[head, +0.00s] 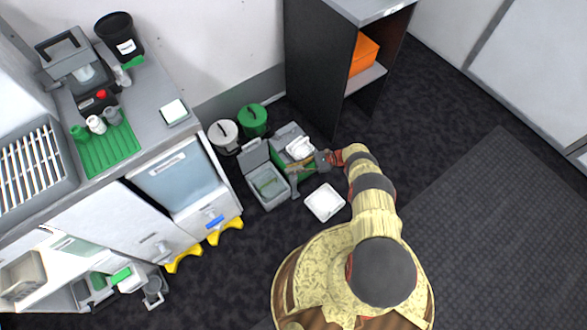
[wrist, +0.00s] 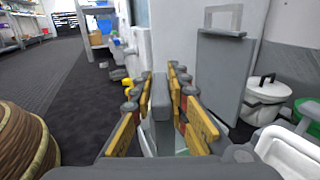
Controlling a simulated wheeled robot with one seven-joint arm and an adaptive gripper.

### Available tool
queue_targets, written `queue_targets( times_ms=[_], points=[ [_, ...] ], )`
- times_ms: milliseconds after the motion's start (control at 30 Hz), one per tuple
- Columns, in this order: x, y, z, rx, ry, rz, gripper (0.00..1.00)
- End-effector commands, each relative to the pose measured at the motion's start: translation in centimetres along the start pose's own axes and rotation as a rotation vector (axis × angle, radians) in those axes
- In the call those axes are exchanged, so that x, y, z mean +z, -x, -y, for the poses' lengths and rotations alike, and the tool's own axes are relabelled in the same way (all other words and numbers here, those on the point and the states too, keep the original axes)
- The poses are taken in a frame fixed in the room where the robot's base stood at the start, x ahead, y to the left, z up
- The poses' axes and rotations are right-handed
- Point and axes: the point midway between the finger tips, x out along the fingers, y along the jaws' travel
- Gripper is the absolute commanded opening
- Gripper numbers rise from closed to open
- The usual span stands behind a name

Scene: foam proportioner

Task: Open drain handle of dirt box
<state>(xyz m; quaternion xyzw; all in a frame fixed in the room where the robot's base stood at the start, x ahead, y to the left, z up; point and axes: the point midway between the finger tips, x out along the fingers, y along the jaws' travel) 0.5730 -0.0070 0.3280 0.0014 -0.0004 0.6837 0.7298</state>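The dirt box is most likely the grey box with a raised lid (head: 265,187) on the floor in the head view, with something green inside. A grey upright lever (head: 294,186) stands at its right side, below my gripper (head: 303,164). In the wrist view, a grey upright bar (wrist: 160,92), which looks like this handle, stands between the yellow and orange fingers of my gripper (wrist: 160,82). The fingertips are close on both sides of the bar. I cannot tell whether they press on it. The lower part of the bar is hidden by my gripper.
A white tray (head: 324,202) lies on the floor right of the box. A white-lidded bucket (head: 223,133) and a green-lidded bucket (head: 253,119) stand behind. A cabinet with a blue item (head: 214,222) is at left; a dark shelf unit (head: 318,70) is behind. The right floor is clear.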

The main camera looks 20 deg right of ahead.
Motion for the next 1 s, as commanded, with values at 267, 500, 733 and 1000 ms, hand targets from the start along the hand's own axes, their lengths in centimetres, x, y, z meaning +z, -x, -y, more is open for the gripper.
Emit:
queue_targets(
  times_ms=[267, 500, 733, 1000],
  points=[
    [0.0, 0.0, 0.0, -0.001, 0.001, -0.001, 0.33],
    [0.0, 0.0, 0.1, -0.002, 0.001, -0.002, 0.33],
    [0.4, 0.1, 0.1, -0.002, 0.001, -0.002, 0.33],
    [2.5, 0.1, 0.1, -0.001, 0.000, -0.002, 0.33]
  ],
)
